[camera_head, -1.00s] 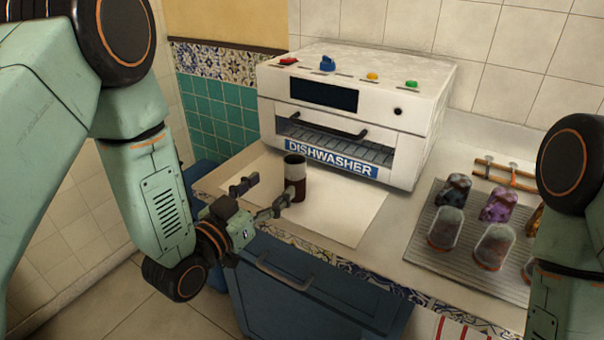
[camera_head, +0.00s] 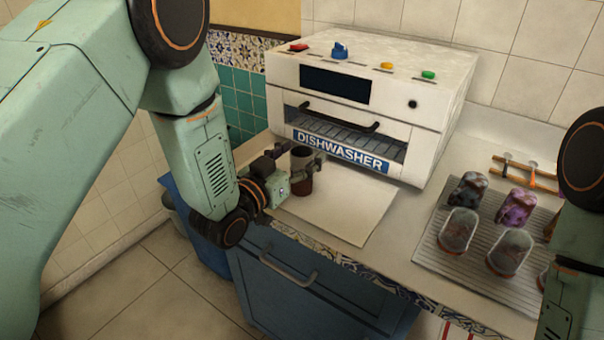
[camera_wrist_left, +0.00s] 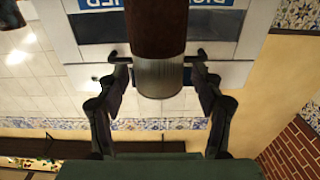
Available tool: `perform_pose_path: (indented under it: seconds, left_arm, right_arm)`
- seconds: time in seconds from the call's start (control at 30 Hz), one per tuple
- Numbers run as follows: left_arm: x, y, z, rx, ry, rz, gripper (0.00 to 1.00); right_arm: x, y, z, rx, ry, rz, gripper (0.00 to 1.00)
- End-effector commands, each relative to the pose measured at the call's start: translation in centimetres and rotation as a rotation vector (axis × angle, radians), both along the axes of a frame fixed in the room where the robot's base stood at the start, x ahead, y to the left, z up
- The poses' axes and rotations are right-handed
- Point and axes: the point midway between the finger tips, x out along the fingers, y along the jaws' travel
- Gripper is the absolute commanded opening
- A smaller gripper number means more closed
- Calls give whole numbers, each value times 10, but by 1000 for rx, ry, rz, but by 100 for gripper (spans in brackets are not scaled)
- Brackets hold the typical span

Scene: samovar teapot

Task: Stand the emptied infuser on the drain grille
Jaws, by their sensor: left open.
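The infuser (camera_head: 301,184), a dark brown cylinder with a grey band, stands upright on a white sheet (camera_head: 350,215) in front of the dishwasher. In the left wrist view the cylinder (camera_wrist_left: 157,25) lies between the two fingers, with its grey end (camera_wrist_left: 160,78) toward me and a gap on each side. My left gripper (camera_head: 300,157) is open, one finger on either side of it. The drain grille (camera_head: 478,277) is the grey ribbed tray at the right, with several cups and glasses on it. My right gripper is out of view; only my right arm shows.
The white dishwasher (camera_head: 365,110) stands close behind the infuser. Two glasses (camera_head: 458,232) and dark and purple cups (camera_head: 517,207) crowd the grille. Wooden rods (camera_head: 525,172) lie behind it. Counter between sheet and grille is clear. The counter's tiled front edge is close.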

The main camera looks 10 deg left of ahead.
Motion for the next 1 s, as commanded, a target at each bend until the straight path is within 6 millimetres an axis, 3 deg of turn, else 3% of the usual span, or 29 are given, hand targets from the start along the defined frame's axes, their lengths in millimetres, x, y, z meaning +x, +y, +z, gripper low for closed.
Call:
perform_pose_path:
  seconds: [0.33,1.0]
  left_arm:
    - [8,-4,0,-1,1,0,66]
    - [8,-4,0,-1,1,0,9]
  right_arm:
    - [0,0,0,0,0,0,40]
    - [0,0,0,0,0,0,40]
